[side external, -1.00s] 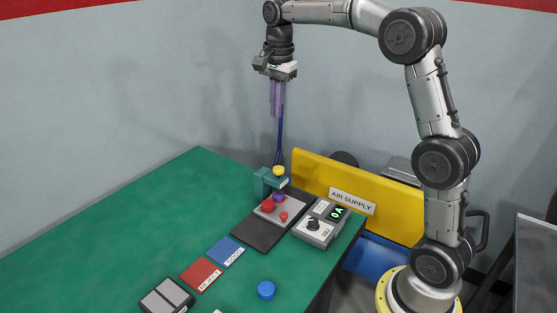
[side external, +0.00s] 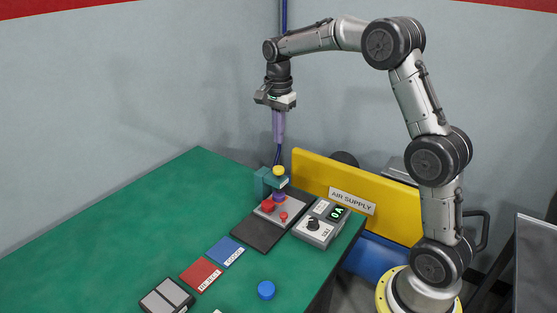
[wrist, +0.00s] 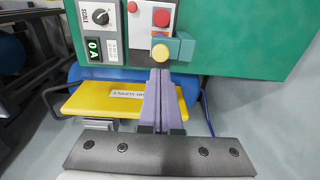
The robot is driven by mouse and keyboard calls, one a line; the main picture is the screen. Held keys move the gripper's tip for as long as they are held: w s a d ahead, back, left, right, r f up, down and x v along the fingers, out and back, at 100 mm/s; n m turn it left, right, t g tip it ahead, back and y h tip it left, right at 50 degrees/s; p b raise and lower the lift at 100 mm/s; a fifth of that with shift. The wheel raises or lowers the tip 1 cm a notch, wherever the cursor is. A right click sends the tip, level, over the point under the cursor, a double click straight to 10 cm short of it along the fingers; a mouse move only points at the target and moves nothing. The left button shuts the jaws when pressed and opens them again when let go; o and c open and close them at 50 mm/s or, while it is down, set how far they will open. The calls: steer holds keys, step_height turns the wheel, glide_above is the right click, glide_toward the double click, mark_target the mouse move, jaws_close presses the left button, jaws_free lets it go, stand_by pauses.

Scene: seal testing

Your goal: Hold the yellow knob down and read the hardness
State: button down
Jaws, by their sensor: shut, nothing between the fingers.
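The yellow knob (side external: 279,170) sits on top of a teal tester head (side external: 263,184) at the far end of the bench. It also shows in the wrist view (wrist: 160,52). My gripper (side external: 278,143) has its purple fingers shut and empty, pointing down above the knob with a small gap. In the wrist view the fingertips (wrist: 160,72) appear just below the knob. A small purple piece (side external: 278,197) sits under the tester head. The grey meter box (side external: 318,224) has a dark dial and a green-lit display (side external: 337,212) that appears to read 0 A.
Red buttons (side external: 268,206) stand on the tester's plate beside a dark mat (side external: 257,234). A yellow AIR SUPPLY panel (side external: 310,172) stands behind the bench edge. The bench's left is clear.

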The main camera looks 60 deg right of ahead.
mark_target(280, 169)
steer(key=f, duration=0.8)
steer(key=shift+w+d+f, duration=0.15)
steer(key=shift+d+f, duration=0.05)
steer(key=shift+f, duration=0.15)
steer(key=shift+f, duration=0.1)
step_height(280, 169, down, 2)
steer(key=shift+f, duration=0.25)
steer(key=shift+s+d, duration=0.1)
steer(key=shift+s, duration=0.1)
stand_by(1.6)
step_height(280, 169, up, 16)
steer(key=shift+w+a+f, duration=0.15)
steer(key=shift+a, duration=0.2)
